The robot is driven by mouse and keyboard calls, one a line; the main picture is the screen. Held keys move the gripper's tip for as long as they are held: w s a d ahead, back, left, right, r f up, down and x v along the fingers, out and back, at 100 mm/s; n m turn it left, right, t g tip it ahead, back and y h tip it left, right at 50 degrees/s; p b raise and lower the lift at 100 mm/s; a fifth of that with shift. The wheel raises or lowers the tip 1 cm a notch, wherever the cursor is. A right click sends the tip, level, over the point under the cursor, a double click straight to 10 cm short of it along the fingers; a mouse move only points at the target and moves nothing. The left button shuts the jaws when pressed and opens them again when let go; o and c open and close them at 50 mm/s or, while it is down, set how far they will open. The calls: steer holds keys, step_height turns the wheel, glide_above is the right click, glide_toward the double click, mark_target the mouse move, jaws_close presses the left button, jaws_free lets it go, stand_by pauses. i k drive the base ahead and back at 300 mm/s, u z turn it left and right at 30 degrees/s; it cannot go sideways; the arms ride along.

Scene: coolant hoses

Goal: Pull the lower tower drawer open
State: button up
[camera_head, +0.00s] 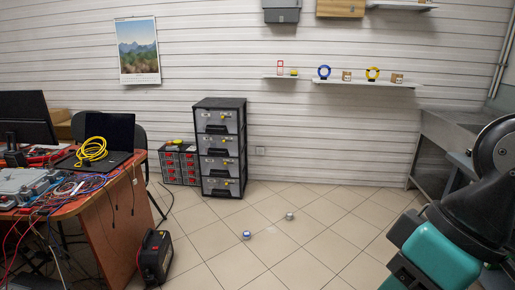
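A black-framed drawer tower (242,150) with several grey drawers stands against the far wall, left of the middle. Its lower drawer (213,188) is the bottom one, just above the floor. It looks shut, with its front about level with the drawers above. A dark handle shows on its front, but it is small at this distance. My gripper is not in view. Only links of my arm show at the right edge, far from the tower.
A red and grey organizer (181,164) stands left of the tower. Two small objects (247,235) (290,216) lie on the tiled floor before it. A black box (155,257) stands by the cluttered desk (113,215). A sink (462,135) is at right. Floor between is mostly clear.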

mark_target(216, 166)
steer(key=z, duration=0.05)
steer(key=i, duration=2.1)
steer(key=u, duration=0.55)
steer(key=i, duration=2.2)
steer(key=u, duration=0.45)
